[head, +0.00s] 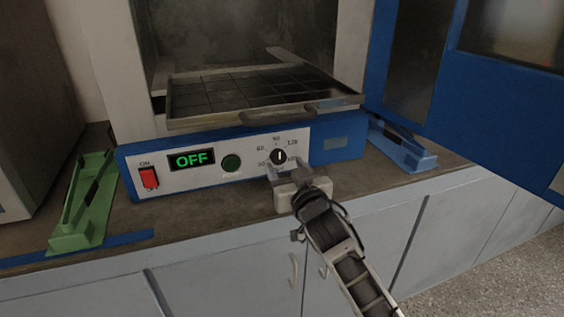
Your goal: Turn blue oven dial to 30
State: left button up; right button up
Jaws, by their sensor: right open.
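The blue oven (215,194) stands on the counter with its control panel facing me. Its dial (279,157) is a small black knob with a white mark that looks roughly upright, near the 90. Printed numbers, including 60, 90 and 120, ring the dial; the lower ones are small and partly blocked. The panel's display (192,159) reads OFF in green. My right gripper (285,167) is open at the front of the panel, its fingertips just below and around the dial. I cannot tell whether they touch it. My left gripper is out of view.
A wire rack tray (325,103) juts out above the panel. The blue door (480,90) is open at right. Green (82,205) and blue (405,150) holders flank the oven.

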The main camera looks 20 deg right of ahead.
aim_at(280, 158)
jog(key=shift+w+a, duration=0.1)
jog(key=shift+w, duration=1.7)
jog(key=c, duration=1)
jog(key=shift+o, duration=0.2)
